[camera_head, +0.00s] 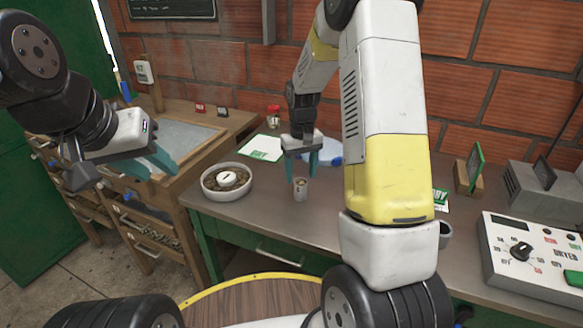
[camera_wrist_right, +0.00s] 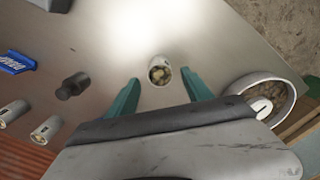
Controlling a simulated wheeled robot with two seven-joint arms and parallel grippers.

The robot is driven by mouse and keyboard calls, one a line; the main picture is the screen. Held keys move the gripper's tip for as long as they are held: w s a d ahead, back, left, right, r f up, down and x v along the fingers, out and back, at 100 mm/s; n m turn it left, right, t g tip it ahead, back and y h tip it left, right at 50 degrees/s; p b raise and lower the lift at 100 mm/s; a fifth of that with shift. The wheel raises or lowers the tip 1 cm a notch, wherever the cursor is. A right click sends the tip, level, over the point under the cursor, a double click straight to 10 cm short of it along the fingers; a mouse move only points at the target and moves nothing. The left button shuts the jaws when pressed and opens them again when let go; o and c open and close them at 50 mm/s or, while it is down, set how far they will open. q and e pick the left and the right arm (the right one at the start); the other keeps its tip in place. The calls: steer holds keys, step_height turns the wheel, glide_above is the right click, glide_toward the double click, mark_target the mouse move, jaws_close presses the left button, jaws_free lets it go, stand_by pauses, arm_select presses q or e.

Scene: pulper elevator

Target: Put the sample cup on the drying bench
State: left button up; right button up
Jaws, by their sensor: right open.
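The sample cup (camera_head: 301,189) is small, pale and upright on the grey worktop, with beans inside; it also shows in the right wrist view (camera_wrist_right: 158,75). My right gripper (camera_head: 302,176) is open and empty, pointing down over the cup. In the wrist view the cup shows in the gap between the fingertips (camera_wrist_right: 163,88), apart from both. A wooden bench (camera_head: 215,133) with an inset pale grey surface stands left of the worktop; I cannot read a label calling it the drying bench. My left gripper (camera_head: 160,163) hangs in front of it, no object visible in it; its finger gap is unclear.
A white bowl of beans (camera_head: 227,182) stands on the worktop left of the cup. A red-lidded jar (camera_head: 273,117) and green-white card (camera_head: 262,148) lie behind. A control box (camera_head: 535,255) is at right. The wrist view shows a dark bottle (camera_wrist_right: 72,86) and two more cups (camera_wrist_right: 45,130).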

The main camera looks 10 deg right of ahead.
mark_target(301, 182)
step_height(301, 182, up, 9)
steer(key=s+r+t+y, duration=0.1)
steer(key=s+r+t, duration=0.2)
steer(key=s+r, duration=0.9)
steer(key=s+a+r+m+t+y, duration=0.1)
steer(key=s+a+t, duration=0.1)
steer(key=s, duration=1)
steer(key=shift+s+a+r+m+t, duration=0.2)
steer(key=shift+r+m+t, duration=0.1)
steer(key=shift+t, duration=0.3)
